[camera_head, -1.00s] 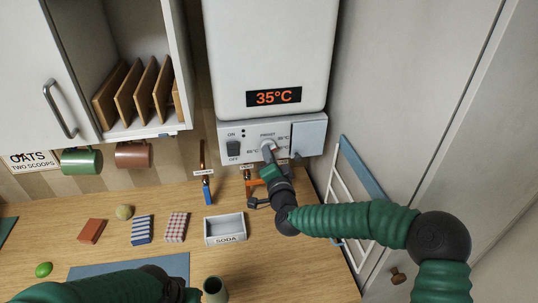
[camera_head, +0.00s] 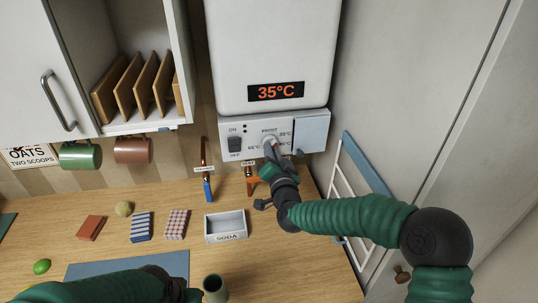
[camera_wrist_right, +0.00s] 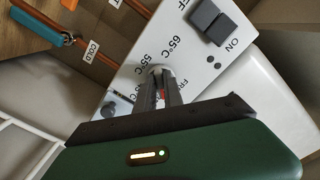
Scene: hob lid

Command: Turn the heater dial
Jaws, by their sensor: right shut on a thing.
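The white heater (camera_head: 270,50) hangs on the wall, and its display (camera_head: 276,92) reads 35°C in red. Below is its control panel (camera_head: 308,133) with a round pale dial (camera_head: 269,139), ringed by printed temperatures. The dial also shows in the right wrist view (camera_wrist_right: 158,70), with 65°C and 55°C printed beside it. My right gripper (camera_head: 271,147) is shut on the dial; its fingers (camera_wrist_right: 163,90) partly hide the dial and its pointer.
A dark rocker switch (camera_head: 235,144) marked ON and OFF is left of the dial. Pipes with a blue-handled valve (camera_head: 207,189) and an orange one (camera_head: 254,187) hang below. A rack (camera_head: 350,190) is at right.

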